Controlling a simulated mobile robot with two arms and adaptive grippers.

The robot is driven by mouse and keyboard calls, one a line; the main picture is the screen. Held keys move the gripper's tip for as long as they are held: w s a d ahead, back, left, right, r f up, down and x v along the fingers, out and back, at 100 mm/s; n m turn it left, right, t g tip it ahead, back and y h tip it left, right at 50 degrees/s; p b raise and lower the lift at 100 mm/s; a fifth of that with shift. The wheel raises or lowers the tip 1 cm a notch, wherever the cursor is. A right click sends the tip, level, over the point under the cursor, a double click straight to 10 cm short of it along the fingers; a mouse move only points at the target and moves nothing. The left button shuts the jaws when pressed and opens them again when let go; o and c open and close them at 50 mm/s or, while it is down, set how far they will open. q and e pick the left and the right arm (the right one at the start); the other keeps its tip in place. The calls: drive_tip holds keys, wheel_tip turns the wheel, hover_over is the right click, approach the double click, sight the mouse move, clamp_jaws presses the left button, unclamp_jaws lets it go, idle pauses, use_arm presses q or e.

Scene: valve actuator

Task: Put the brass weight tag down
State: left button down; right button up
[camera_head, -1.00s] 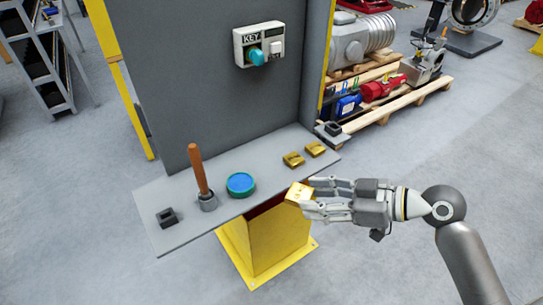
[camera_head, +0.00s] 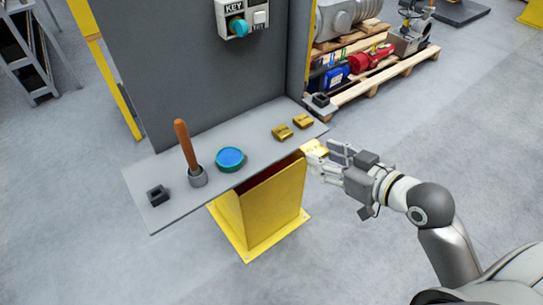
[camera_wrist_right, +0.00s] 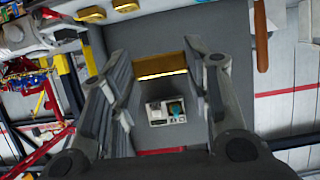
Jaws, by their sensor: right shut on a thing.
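My right gripper (camera_head: 326,160) is shut on a brass weight tag (camera_head: 313,148) just off the right front edge of the grey shelf (camera_head: 172,214). In the right wrist view the tag (camera_wrist_right: 160,66) shows as a gold block between the fingers of the gripper (camera_wrist_right: 160,85). Two more brass pieces lie on the shelf's right part, one (camera_head: 282,132) left of the other (camera_head: 303,121). Whether the held tag touches the shelf edge cannot be told. My left gripper is not in view.
A grey panel (camera_head: 215,75) with a key box (camera_head: 240,17) rises behind. A yellow pedestal (camera_head: 270,210) stands below.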

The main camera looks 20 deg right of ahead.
drive_tip(key=w+a+f+p, duration=0.1)
drive_tip(key=w+a+f, duration=0.1)
drive_tip(key=w+f, duration=0.1)
drive_tip(key=w+a+f+p, duration=0.1)
drive_tip(key=w+a+f, duration=0.1)
drive_tip(key=w+f, duration=0.2)
drive_tip(key=w+a+f+p, duration=0.1)
drive_tip(key=w+a+f, duration=0.1)
drive_tip(key=w+f, duration=0.2)
drive_tip(key=shift+w+f, duration=0.2)
drive_tip(key=shift+w, duration=0.7)
drive_tip(key=shift+d+f+p, duration=0.1)
drive_tip(key=shift+f+p, duration=0.15)
drive_tip(key=shift+p, duration=0.2)
drive_tip(key=shift+f, duration=0.35)
drive_tip(key=shift+f, duration=0.1)
